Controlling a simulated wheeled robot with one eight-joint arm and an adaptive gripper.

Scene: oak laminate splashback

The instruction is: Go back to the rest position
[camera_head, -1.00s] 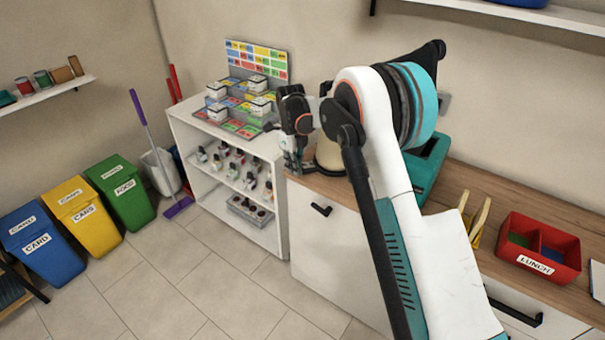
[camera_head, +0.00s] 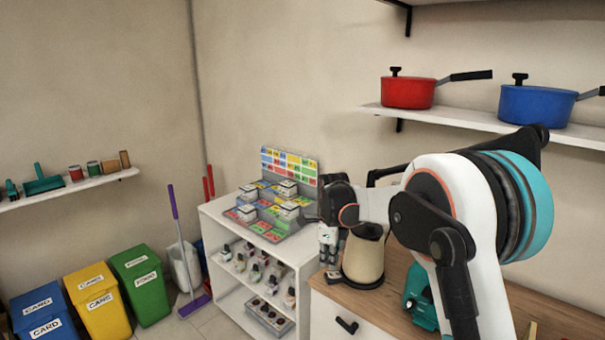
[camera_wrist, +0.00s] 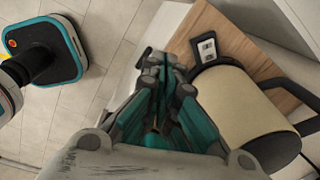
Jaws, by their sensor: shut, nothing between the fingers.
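My gripper (camera_head: 329,258) hangs at the end of my bent arm in the head view, pointing down, just left of a cream kettle (camera_head: 364,255). In the wrist view my gripper (camera_wrist: 160,65) has its teal-lined fingers together, with nothing held between them. The kettle (camera_wrist: 240,105) stands on the right in that view, close beside the gripper. I cannot tell whether they touch.
The kettle stands on the wooden counter (camera_head: 535,305) near its left end. A white shelf unit (camera_head: 302,252) with a colourful display is left of it. Red (camera_head: 408,93) and blue (camera_head: 537,106) pots sit on a wall shelf. Bins and a purple broom (camera_head: 175,205) stand at left; the floor (camera_wrist: 105,45) between is clear.

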